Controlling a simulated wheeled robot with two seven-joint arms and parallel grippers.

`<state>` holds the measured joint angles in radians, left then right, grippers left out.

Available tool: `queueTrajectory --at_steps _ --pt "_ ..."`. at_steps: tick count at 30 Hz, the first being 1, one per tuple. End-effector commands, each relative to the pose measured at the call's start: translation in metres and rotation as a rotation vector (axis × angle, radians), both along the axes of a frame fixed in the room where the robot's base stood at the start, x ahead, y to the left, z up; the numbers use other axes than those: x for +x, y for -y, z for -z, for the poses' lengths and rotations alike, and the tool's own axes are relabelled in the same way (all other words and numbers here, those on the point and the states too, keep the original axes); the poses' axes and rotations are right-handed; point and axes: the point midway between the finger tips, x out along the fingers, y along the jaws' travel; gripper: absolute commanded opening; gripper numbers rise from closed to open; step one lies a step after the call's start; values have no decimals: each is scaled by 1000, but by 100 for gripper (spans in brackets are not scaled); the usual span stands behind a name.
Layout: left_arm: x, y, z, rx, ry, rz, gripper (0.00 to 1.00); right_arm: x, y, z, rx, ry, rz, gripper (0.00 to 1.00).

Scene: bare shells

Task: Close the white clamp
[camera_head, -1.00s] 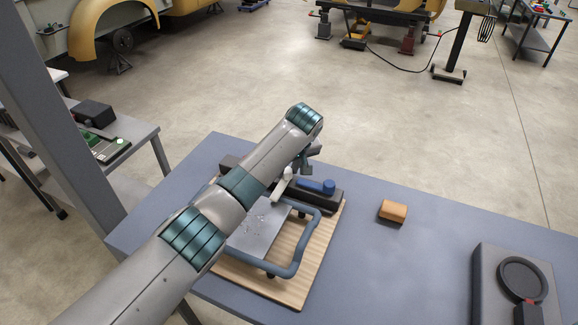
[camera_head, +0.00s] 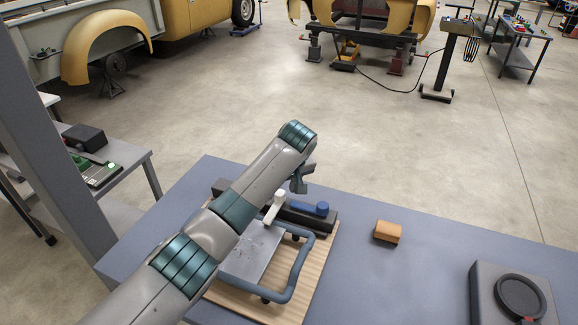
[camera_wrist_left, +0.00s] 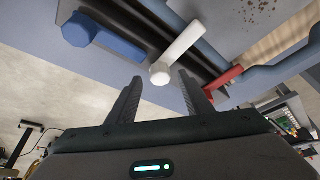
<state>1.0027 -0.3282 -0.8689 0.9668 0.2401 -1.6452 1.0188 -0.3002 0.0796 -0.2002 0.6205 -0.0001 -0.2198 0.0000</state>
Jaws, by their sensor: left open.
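The white clamp (camera_head: 275,207) is a lever with a round knob on the dark bar at the back of the wooden board. In the left wrist view its white lever (camera_wrist_left: 180,50) runs from the upper right down to the knob. My left gripper (camera_wrist_left: 160,76) is open, its two fingers to either side of the knob end, with nothing seen gripped. In the head view the left gripper (camera_head: 299,182) hangs just behind the bar, partly hidden by my arm. Whether the fingers touch the lever cannot be told. My right gripper is not in view.
A blue clamp (camera_head: 321,208) sits right of the white one. A red lever (camera_wrist_left: 222,82) shows in the wrist view. A blue tube frame (camera_head: 298,268) and grey plate lie on the board (camera_head: 315,277). An orange block (camera_head: 387,231) and a dark device (camera_head: 485,290) are to the right.

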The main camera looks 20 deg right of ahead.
Motion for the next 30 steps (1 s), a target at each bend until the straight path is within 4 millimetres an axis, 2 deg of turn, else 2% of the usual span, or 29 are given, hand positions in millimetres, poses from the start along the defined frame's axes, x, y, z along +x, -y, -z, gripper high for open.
queueTrajectory --at_steps 5,15,19,20,21,30 --pt "-10 2 -26 -3 3 2 46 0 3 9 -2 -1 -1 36" --pt "-37 7 -90 -5 5 2 46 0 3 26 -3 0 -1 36" --pt "-47 7 -116 -3 5 1 46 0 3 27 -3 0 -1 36" --pt "-49 7 -122 -2 3 0 46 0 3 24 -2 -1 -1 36" --pt "-49 6 -130 0 3 0 46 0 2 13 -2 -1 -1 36" --pt "-57 8 -143 0 2 0 46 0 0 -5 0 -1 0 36"
